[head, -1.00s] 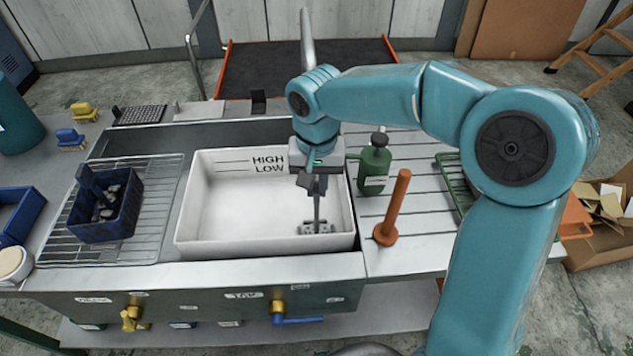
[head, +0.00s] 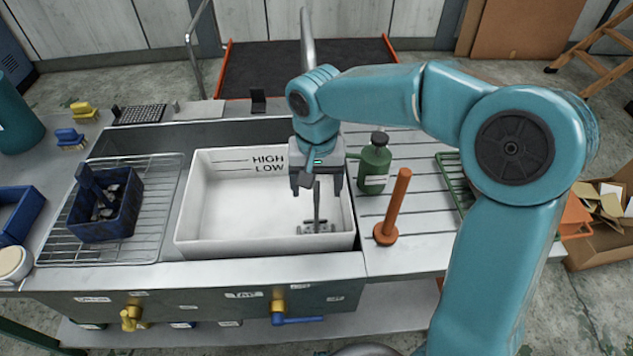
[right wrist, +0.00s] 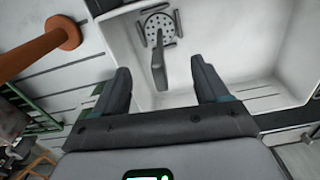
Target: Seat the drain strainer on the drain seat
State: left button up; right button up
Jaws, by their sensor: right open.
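The drain strainer is a round, perforated grey disc (right wrist: 158,29) with an upright grey handle (head: 317,203). It stands on the floor of the white sink basin (head: 225,215), near the right front corner. Grey pieces of the drain seat (right wrist: 169,38) show around the disc's rim in the right wrist view. The disc looks centred among them, but I cannot tell whether it is fully down. My right gripper (head: 316,190) is open above the strainer, its fingers apart on either side of the handle without visible contact. My left gripper is not in view.
An orange plunger-like tool (head: 398,205) and a green bottle (head: 375,165) stand on the drainboard just right of the basin. A blue basket (head: 107,213) sits on the wire rack (head: 155,225) at left. The basin's left part is clear.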

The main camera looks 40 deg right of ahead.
jog(key=shift+r, duration=0.1)
jog(key=shift+r+p, duration=2.95)
jog(key=shift+r, duration=0.55)
jog(key=shift+f, duration=0.1)
jog(key=shift+s, duration=0.15)
